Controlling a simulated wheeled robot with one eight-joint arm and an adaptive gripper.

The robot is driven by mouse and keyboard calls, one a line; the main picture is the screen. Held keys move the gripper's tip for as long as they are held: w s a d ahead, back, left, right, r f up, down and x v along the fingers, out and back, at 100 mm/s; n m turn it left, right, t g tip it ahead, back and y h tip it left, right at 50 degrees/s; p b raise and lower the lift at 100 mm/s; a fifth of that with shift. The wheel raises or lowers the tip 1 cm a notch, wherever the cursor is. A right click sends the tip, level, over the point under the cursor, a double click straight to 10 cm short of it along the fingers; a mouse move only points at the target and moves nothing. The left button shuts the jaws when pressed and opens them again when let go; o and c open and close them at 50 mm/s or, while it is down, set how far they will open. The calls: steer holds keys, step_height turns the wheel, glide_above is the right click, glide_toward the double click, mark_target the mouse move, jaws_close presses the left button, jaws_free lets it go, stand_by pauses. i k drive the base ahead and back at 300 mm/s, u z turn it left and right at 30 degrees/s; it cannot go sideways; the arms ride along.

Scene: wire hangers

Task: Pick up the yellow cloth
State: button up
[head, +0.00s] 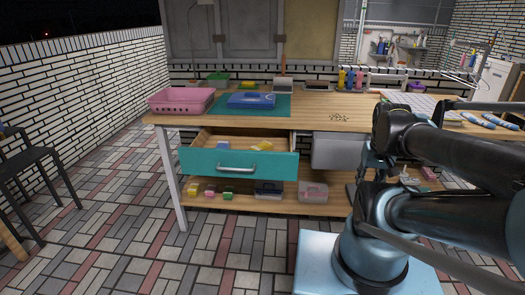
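A small yellow piece (263,145), which looks like the yellow cloth, lies inside the open teal drawer (203,162) under the table. A small blue piece (223,146) lies to its left in the same drawer. The drawer front hides part of the inside. My arm is folded at the right of the head view. The dark end of it, where my gripper (371,172) appears to be, is to the right of the drawer, well apart from the yellow piece. Its fingers are too dark and overlapped to tell open from shut.
The wooden table (310,112) holds a pink basket (180,100), a blue box (251,101) and several tools. A grey bin (338,151) hangs right of the drawer. The lower shelf (235,204) holds small coloured blocks and boxes. A dark chair (32,170) stands left; tiled floor before the drawer is clear.

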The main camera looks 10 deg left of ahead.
mark_target(265, 145)
steer(key=k, duration=0.75)
steer(key=u, duration=0.8)
steer(key=i, duration=0.5)
